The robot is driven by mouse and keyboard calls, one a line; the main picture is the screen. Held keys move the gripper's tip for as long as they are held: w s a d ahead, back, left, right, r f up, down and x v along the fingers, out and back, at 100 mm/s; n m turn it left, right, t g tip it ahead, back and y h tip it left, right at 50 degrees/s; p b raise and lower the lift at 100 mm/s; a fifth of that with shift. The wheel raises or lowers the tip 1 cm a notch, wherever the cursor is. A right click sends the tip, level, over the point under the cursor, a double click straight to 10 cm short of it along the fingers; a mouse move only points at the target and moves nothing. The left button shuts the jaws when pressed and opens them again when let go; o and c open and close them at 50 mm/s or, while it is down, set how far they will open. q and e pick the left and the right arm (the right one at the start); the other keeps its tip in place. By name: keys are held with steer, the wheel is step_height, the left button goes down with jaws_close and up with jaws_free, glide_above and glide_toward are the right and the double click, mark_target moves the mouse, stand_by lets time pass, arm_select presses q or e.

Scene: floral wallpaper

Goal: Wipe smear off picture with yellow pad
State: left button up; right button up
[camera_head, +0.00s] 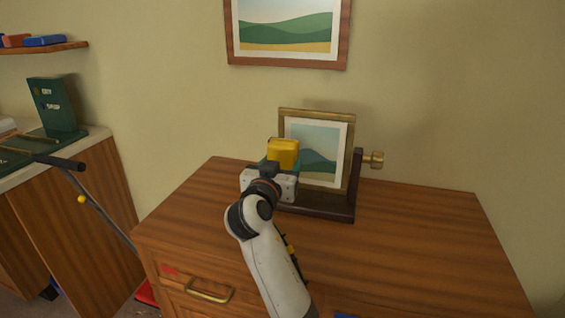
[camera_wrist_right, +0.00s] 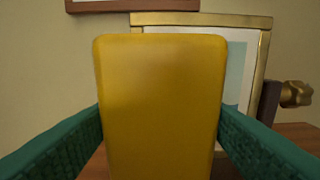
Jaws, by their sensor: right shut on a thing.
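My right gripper (camera_head: 281,165) is shut on the yellow pad (camera_head: 284,150) and holds it up in front of the lower left part of the small framed picture. In the right wrist view the yellow pad (camera_wrist_right: 160,105) stands between the two green fingers and hides much of the picture. The picture (camera_head: 327,135) has a gold frame and stands in a dark wooden stand (camera_head: 340,204) on the wooden cabinet. I cannot tell whether the pad touches the picture. No smear shows on the visible part. My left gripper is not in view.
A brass knob (camera_head: 375,160) sticks out from the stand's right side. The cabinet top (camera_head: 430,230) is clear to the right. A larger framed picture (camera_head: 288,35) hangs on the wall above. At left are a counter with a green box (camera_head: 55,106) and a shelf (camera_head: 40,49).

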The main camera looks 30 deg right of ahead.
steer(key=shift+v, duration=1.45)
